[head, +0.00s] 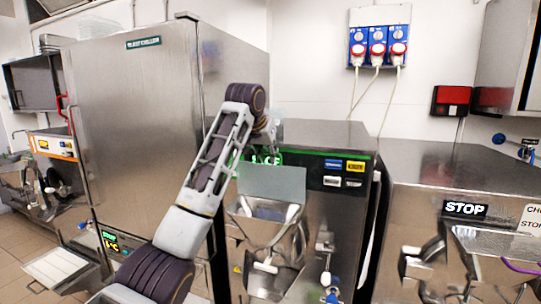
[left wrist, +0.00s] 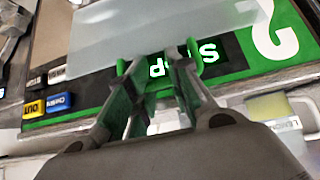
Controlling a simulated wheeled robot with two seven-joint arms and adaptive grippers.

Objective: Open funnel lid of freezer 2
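Freezer 2 (head: 340,215) is the steel machine in the middle of the head view, with a green-edged front panel. Its funnel lid (head: 272,186) is a flat grey plate that stands tilted up in front of the panel, above the steel funnel (head: 268,232). In the left wrist view the lid (left wrist: 150,32) is a pale plate across the top. My right gripper is not in view.
A tall steel cabinet (head: 130,120) stands at the left, close to my left arm. Another steel machine (head: 465,175) with a STOP label stands at the right. Blue and red sockets (head: 377,40) with hanging cables are on the back wall.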

